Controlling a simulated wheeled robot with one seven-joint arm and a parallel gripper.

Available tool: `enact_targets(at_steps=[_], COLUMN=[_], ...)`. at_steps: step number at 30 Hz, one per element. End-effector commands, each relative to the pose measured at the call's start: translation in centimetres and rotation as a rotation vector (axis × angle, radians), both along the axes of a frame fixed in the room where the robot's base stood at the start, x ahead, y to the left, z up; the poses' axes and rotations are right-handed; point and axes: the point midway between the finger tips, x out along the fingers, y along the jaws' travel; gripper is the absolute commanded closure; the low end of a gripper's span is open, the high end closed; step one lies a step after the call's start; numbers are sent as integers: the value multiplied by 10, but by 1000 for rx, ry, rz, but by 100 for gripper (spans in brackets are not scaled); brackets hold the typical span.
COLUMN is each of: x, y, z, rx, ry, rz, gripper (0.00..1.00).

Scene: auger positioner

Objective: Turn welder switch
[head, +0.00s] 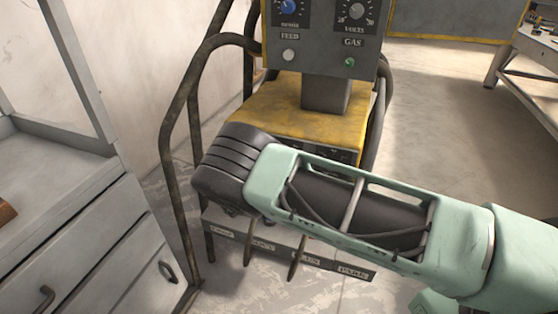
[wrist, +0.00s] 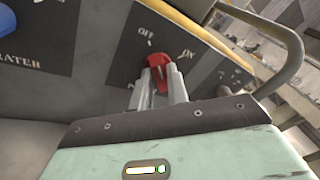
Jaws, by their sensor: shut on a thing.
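The welder switch is a red knob (wrist: 160,70) on a dark panel, seen in the wrist view between printed OFF and ON labels. My gripper (wrist: 162,80) has its two grey fingers shut on the red knob, one on each side. The knob's exact pointing direction is partly hidden by the fingers. In the head view, the welder (head: 268,106) has a yellow top, and my arm covers its front, so the switch and my fingers are hidden there.
A control box (head: 325,55) with FEED and GAS labels stands on the welder. Bent metal tubes (head: 176,130) frame it. A grey drawer cabinet (head: 95,245) is at left, a workbench (head: 535,50) at far right. A blue knob (wrist: 8,20) shows in the wrist view.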

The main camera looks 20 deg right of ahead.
Motion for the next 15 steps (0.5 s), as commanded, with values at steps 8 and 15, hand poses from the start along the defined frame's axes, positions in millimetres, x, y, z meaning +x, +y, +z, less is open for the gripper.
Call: enact_targets(at_steps=[8, 15], x=[-1, -1], y=[1, 1], z=[-1, -1], rx=[-29, -30], ry=[23, 25], rz=[1, 1], gripper=[100, 100])
